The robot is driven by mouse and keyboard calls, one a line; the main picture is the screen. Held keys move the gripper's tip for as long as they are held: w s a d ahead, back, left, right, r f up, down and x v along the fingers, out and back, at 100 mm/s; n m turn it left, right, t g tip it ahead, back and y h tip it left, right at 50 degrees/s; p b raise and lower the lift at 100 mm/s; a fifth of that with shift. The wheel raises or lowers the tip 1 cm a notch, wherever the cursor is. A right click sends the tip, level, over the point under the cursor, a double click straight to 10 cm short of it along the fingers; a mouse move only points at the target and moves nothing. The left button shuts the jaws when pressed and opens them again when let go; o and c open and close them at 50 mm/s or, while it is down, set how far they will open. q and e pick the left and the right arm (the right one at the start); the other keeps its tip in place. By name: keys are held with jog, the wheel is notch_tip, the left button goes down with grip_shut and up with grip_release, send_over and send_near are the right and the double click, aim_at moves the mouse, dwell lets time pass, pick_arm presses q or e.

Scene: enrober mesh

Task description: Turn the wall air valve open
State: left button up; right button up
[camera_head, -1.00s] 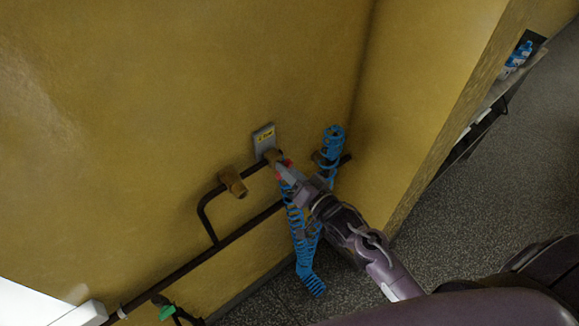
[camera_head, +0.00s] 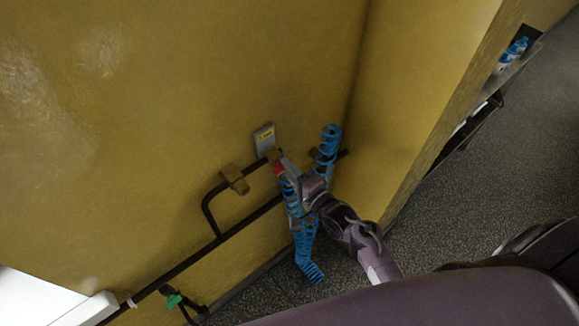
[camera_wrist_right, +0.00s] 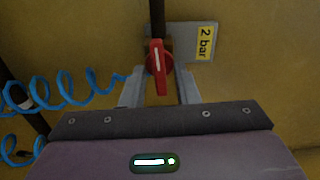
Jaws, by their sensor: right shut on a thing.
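In the right wrist view the handle points nearly along the pipe's line. My right gripper (camera_wrist_right: 160,88) is shut on the handle, one finger on each side. In the head view the gripper (camera_head: 285,169) is at the wall and hides part of the red handle (camera_head: 279,169). My left gripper is not in view.
A blue coiled hose (camera_head: 306,250) hangs right beside and behind my right gripper, with another coil (camera_head: 328,145) to its right. A brass fitting (camera_head: 235,179) juts from the wall at left. A green-handled valve (camera_head: 173,300) is lower left. A yellow corner wall (camera_head: 410,100) stands at right.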

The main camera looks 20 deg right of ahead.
jog(key=shift+m, duration=0.3)
jog(key=o, duration=0.6)
jog(key=shift+s+f, duration=0.1)
jog(key=b+v, duration=0.2)
jog(key=v, duration=0.5)
jog(key=shift+s+d, duration=0.15)
jog(key=shift+s, duration=0.1)
